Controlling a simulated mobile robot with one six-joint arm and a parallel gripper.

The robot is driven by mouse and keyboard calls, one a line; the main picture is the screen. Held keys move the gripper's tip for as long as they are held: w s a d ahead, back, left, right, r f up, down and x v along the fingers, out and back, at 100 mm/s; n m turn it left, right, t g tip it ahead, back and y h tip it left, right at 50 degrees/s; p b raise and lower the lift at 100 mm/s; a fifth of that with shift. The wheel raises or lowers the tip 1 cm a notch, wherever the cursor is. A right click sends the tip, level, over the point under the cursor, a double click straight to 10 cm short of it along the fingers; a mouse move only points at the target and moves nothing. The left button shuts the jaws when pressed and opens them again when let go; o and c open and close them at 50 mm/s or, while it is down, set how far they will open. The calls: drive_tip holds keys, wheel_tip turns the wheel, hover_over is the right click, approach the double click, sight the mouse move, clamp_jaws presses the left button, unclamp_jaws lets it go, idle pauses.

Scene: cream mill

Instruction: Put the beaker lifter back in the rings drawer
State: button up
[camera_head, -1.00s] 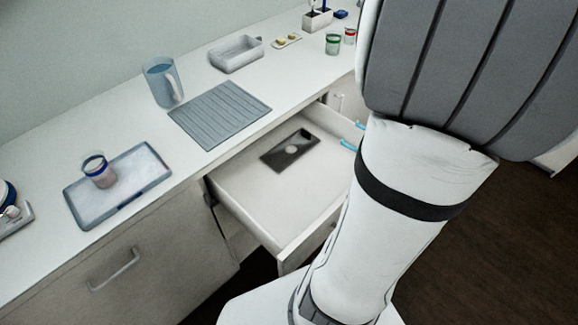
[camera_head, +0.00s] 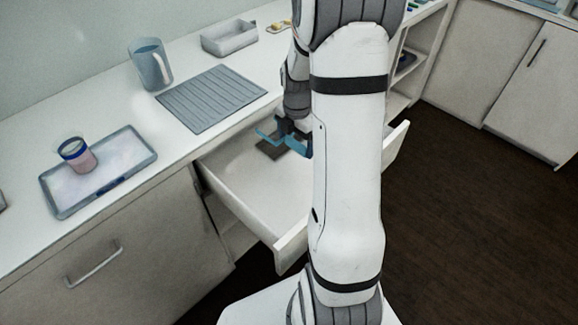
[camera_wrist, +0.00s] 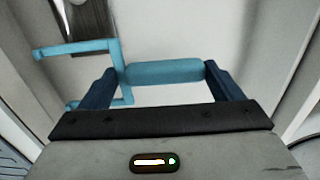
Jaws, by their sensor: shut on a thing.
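The beaker lifter is a light-blue frame with a round grip bar (camera_wrist: 165,73) and a forked end (camera_wrist: 80,48). My gripper (camera_wrist: 162,76) is shut on the grip bar, dark blue fingers at its two ends. In the head view the lifter (camera_head: 294,146) is over the back part of the open rings drawer (camera_head: 262,190), below my gripper (camera_head: 290,128). I cannot tell whether it touches the drawer floor. A dark flat piece (camera_head: 271,149) lies in the drawer, partly hidden by the lifter; it also shows in the wrist view (camera_wrist: 92,20). My arm hides the drawer's right part.
The counter behind the drawer bears a grey ribbed mat (camera_head: 210,98), a jug (camera_head: 150,62), a white dish (camera_head: 229,37) and a tray (camera_head: 98,172) with a beaker (camera_head: 78,156). The drawer's left and front floor is bare. Open shelves (camera_head: 405,70) stand at the right.

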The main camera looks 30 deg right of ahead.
hover_over(292, 172)
wheel_tip(292, 172, down, 7)
drive_tip(key=shift+r, duration=0.2)
drive_tip(key=shift+f, duration=2.05)
drive_tip(key=shift+f, duration=0.25)
drive_tip(key=o, duration=0.7)
drive_tip(key=shift+r, duration=0.1)
